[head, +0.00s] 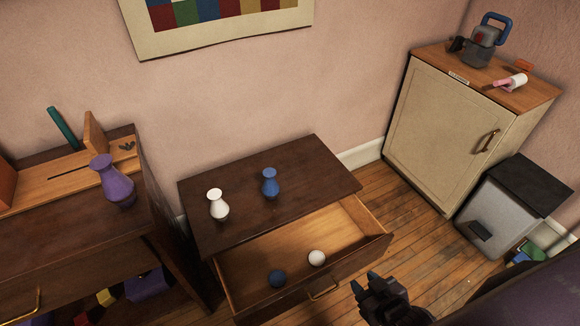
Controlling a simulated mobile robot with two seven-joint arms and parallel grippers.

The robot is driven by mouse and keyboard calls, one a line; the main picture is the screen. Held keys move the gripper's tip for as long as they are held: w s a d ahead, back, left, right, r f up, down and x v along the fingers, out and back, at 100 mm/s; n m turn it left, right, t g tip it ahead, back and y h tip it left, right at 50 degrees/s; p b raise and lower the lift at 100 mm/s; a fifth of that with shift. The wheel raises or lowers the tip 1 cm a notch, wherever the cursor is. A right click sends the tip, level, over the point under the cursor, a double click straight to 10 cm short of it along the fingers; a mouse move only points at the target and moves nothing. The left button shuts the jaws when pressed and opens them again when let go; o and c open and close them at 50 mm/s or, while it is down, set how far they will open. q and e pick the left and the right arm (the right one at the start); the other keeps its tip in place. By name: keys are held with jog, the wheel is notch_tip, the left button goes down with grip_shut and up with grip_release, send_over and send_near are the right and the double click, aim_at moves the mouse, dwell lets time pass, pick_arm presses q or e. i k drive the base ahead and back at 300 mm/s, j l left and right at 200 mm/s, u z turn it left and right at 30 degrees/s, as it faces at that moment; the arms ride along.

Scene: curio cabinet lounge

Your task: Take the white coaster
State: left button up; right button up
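A small round white thing (317,258), which looks like the white coaster, lies in the open drawer (262,262) of the low dark wooden cabinet. A round dark blue piece (277,278) lies in the same drawer, to its left and nearer the front. My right gripper (366,282) is in the lower middle of the head view, to the right of the drawer front and apart from the white piece. My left gripper is not in view.
A white vase (218,205) and a blue vase (270,184) stand on the low cabinet's top (310,165). A purple vase (113,182) stands on the left cabinet. The drawer front with its handle (323,292) sticks out. A cream cabinet (440,130) and a grey bin (497,212) stand at right.

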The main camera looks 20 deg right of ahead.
aim_at(317, 259)
jog(key=j+z, duration=0.3)
jog(key=z, duration=0.15)
jog(key=k+j+z, duration=0.1)
jog(key=j+z, duration=0.15)
jog(key=z, duration=0.15)
jog(key=k+j+z, duration=0.15)
jog(key=z, duration=0.3)
jog(key=j, duration=0.1)
